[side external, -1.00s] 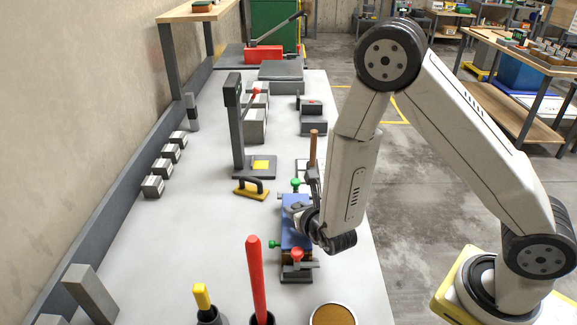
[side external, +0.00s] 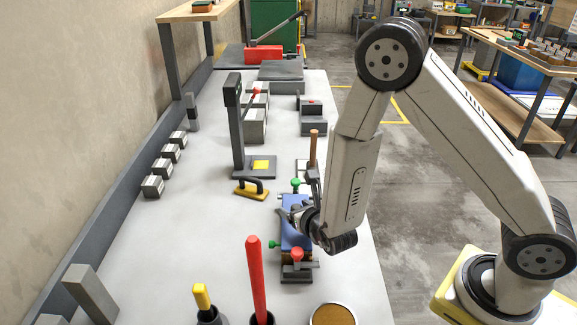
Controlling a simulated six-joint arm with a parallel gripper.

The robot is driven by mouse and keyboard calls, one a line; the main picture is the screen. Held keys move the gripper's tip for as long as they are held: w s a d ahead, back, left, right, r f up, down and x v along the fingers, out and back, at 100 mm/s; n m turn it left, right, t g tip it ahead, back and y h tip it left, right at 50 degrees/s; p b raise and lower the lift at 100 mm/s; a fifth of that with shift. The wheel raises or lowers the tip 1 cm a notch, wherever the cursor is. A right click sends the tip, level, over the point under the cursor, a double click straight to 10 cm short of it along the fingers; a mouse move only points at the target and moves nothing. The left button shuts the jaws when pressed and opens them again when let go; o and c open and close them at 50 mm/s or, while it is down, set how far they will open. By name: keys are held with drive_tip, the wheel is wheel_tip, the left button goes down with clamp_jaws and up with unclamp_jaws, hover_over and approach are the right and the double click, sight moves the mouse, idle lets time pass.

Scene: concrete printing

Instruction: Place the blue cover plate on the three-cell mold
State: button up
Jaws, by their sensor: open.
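The blue cover plate (side external: 295,236) lies on top of the three-cell mold (side external: 297,270) near the right edge of the bench. The mold has green knobs at its back and left and a red knob at its front. My gripper (side external: 285,214) is open at the plate, reaching in from the right. The gripper and wrist hide the middle of the plate, so I cannot tell whether the fingers touch it or whether the plate sits fully flush.
A red-handled tool (side external: 256,280), a yellow-handled tool (side external: 203,297) and a round container (side external: 333,315) stand in front.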

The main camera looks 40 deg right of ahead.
drive_tip(key=shift+v, duration=3.7)
drive_tip(key=s+d+r+m+g+h, duration=0.1)
drive_tip(key=s+d+m+g+h, duration=0.45)
drive_tip(key=d+m, duration=0.45)
drive_tip(key=s+m+g+y, duration=0.4)
drive_tip(key=s+m+g, duration=0.3)
drive_tip(key=m, duration=0.5)
drive_tip(key=w+a+r+m+t+y, duration=0.2)
drive_tip(key=w+a+r+m+y, duration=0.2)
drive_tip(key=m, duration=0.6)
drive_tip(key=shift+w+a+y, duration=0.2)
drive_tip(key=shift+w+y, duration=0.35)
drive_tip(key=shift+y, duration=0.3)
drive_tip(key=shift+r, duration=0.1)
